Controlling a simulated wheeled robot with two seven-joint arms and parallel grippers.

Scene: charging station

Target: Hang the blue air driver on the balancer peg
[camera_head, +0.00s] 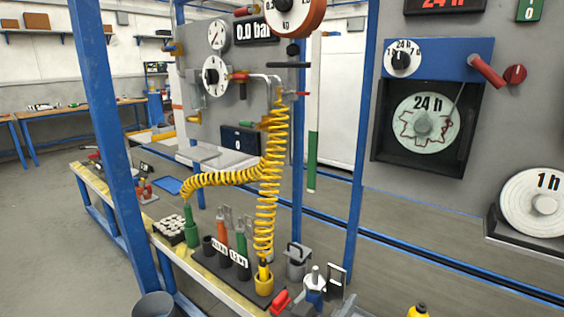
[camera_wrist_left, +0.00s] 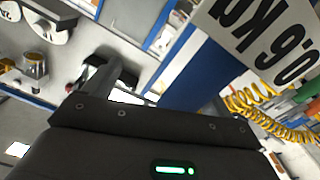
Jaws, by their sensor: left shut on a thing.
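My left gripper (camera_wrist_left: 110,72) shows in the left wrist view as a dark body with dark finger parts. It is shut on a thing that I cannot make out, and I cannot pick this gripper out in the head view. A white tag reading 0.6 kg (camera_wrist_left: 265,35) is close to the wrist camera. I cannot single out the blue air driver or the balancer peg. A round orange-rimmed dial (camera_head: 293,12) hangs at the top of the head view. A dark rack (camera_head: 205,262) holds an orange tool (camera_head: 222,232) and a green tool (camera_head: 241,238). My right gripper is out of view.
A yellow coiled hose (camera_head: 268,190) hangs in front of the gauge panel, with a branch to a green tool (camera_head: 191,228). Blue posts (camera_head: 100,110) stand on the left and right (camera_head: 358,130). A grey panel with timer dials (camera_head: 425,122) fills the right. Clutter stands near the bottom middle.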

